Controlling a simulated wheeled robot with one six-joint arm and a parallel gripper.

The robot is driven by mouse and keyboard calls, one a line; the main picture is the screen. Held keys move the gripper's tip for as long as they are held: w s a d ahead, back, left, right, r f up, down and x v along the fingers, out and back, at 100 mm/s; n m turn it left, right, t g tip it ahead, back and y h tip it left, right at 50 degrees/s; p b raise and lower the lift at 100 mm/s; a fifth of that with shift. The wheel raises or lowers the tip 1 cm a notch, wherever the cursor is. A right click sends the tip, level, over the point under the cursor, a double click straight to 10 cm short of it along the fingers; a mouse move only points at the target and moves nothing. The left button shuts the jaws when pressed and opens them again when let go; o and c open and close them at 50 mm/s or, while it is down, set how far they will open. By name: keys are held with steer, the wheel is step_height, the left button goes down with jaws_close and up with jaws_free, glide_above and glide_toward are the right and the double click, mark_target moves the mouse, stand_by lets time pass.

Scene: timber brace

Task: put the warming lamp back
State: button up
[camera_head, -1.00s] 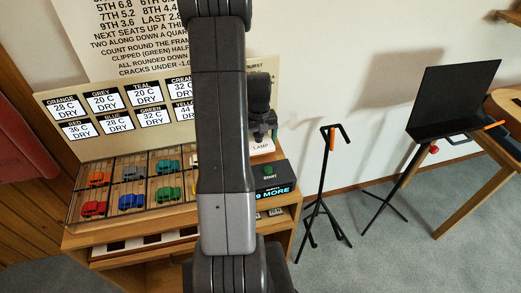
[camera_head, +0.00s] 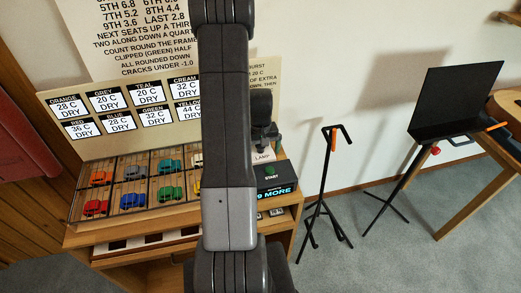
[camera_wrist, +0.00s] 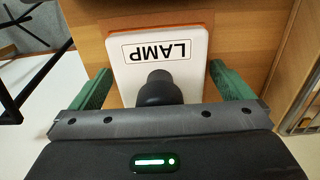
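A white plate marked LAMP (camera_wrist: 180,48) lies on the wooden bench top and reads upside down in the wrist view. Its label also shows beside my arm in the head view (camera_head: 262,156). A dark rounded piece (camera_wrist: 160,88) stands over the plate's near edge; I take it for part of the warming lamp, but most of it is hidden by my gripper body. My gripper (camera_wrist: 162,85) has its green fingers spread on either side of the plate, with clear gaps to the dark piece. In the head view my arm hides most of this spot.
A rack (camera_head: 80,190) with several coloured small items stands left on the bench. A sign board (camera_head: 187,140) stands behind. A black stand (camera_head: 323,190) and a dark-panelled stand (camera_head: 450,100) are on the floor to the right.

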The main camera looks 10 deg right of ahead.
step_height(320, 180, up, 12)
steer(key=shift+r, duration=0.2)
stand_by(0.5)
steer(key=shift+f, duration=0.15)
step_height(320, 180, down, 12)
steer(key=shift+r, duration=1.4)
steer(key=shift+f, duration=0.1)
